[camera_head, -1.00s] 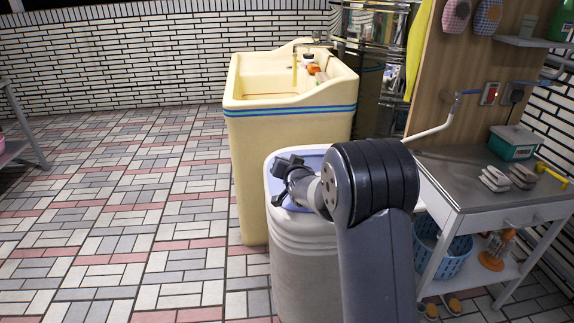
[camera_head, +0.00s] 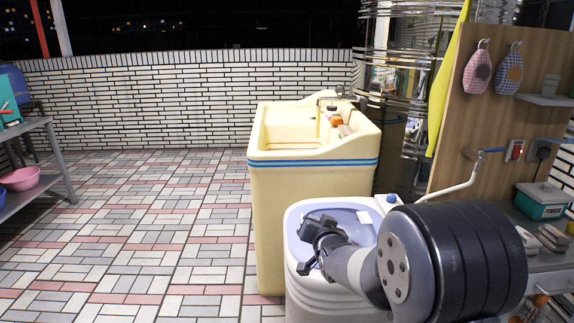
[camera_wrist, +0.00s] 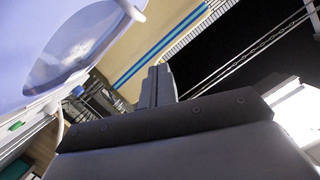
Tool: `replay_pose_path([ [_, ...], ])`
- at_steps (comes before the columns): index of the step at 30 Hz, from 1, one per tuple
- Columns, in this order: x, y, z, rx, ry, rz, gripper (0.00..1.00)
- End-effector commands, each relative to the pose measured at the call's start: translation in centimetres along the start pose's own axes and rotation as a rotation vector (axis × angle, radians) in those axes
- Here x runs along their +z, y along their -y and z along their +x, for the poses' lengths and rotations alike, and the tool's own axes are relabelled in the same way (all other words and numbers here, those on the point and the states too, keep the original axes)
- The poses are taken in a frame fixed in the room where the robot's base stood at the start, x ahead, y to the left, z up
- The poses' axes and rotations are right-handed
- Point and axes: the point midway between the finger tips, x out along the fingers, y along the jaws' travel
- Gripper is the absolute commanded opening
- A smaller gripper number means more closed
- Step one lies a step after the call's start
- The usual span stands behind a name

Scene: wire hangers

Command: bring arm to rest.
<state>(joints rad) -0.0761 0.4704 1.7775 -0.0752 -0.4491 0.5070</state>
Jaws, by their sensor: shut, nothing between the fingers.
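My gripper (camera_head: 312,250) is in front of the white washing machine (camera_head: 310,298) in the head view, in line with its bluish lid. I cannot tell how far it stands from the lid. In the wrist view my gripper (camera_wrist: 157,85) shows with its fingers together and nothing between them. My arm is folded, with its large dark joint low at the right of the head view, hiding part of the machine and the counter.
A cream sink (camera_head: 300,190) stands behind the machine. A wooden board (camera_head: 500,110) with two hanging mitts and a metal counter are at the right. A grey shelf (camera_head: 40,150) with a pink basin is at the far left. The tiled floor (camera_head: 150,220) between is clear.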

Motion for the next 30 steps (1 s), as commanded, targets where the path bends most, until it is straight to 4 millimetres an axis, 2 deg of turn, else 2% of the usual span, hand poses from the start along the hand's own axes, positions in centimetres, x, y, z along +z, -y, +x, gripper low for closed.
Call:
replay_pose_path([
  [8,0.0,-0.1,0.9,0.0,-0.001,0.0,0.0],
  [26,0.1,-0.7,10.3,0.0,-0.001,0.0,0.0],
  [27,1.1,-1.3,10.3,0.002,0.003,0.0,0.0],
  [30,2.0,-1.9,10.6,0.002,0.006,-0.001,0.0],
])
